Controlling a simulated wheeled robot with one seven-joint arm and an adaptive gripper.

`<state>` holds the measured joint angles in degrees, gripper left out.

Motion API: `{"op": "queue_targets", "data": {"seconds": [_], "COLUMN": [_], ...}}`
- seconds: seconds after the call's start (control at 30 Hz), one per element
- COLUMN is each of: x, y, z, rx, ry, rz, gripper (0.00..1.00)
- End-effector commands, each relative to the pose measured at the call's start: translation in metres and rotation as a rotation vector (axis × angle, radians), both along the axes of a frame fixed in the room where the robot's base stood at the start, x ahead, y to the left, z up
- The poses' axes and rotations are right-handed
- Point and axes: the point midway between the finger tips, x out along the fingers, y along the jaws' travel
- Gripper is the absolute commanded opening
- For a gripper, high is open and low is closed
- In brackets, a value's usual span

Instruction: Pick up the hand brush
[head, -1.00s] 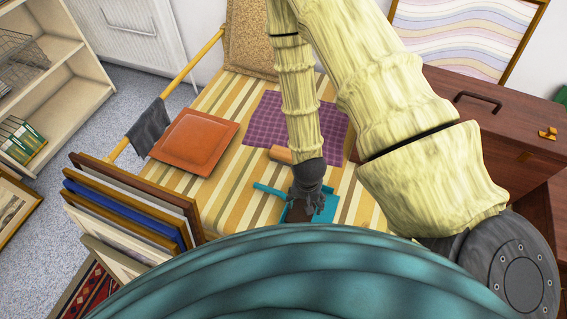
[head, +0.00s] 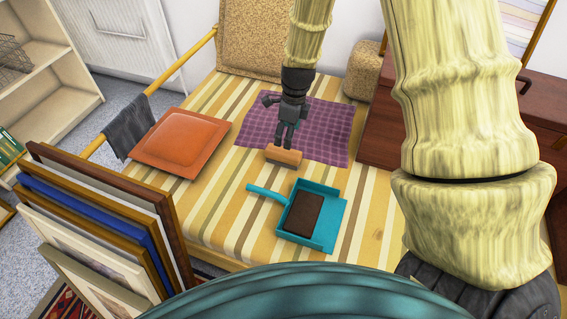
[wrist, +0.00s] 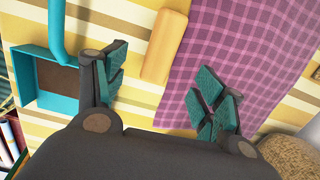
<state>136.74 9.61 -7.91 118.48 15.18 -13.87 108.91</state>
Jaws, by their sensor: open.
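A tan, rounded block (head: 284,156), which looks like the hand brush, lies at the near edge of the purple checked cloth; its bristles cannot be made out. It also shows in the wrist view (wrist: 165,47), top centre. A teal dustpan (head: 328,232) with a handle lies nearer, holding a dark brown block (head: 303,213); it is at upper left in the wrist view (wrist: 28,75). My gripper (head: 284,141) points down just behind the tan block in the head view. Its fingers (wrist: 163,90) are apart with nothing between them. Its height above the block is hard to tell.
The striped bed-like surface (head: 232,213) carries the purple cloth (head: 325,125) and an orange cushion (head: 180,142). Framed prints (head: 105,225) lean at the near left. A brown wooden cabinet (head: 397,128) stands on the right. Striped surface around the dustpan is free.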

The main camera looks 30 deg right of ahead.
Motion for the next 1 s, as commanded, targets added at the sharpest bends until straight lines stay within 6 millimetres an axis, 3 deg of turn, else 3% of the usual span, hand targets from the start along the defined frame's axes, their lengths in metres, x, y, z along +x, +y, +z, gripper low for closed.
{"op": "queue_targets", "data": {"seconds": [0.23, 1.0], "x": [0.005, 0.013], "y": [0.000, 0.007], "z": [-0.008, -0.097], "rx": [0.012, 0.011], "ry": [0.002, 0.000], "rz": [-0.044, -0.041], "gripper": [0.70, 0.70]}}
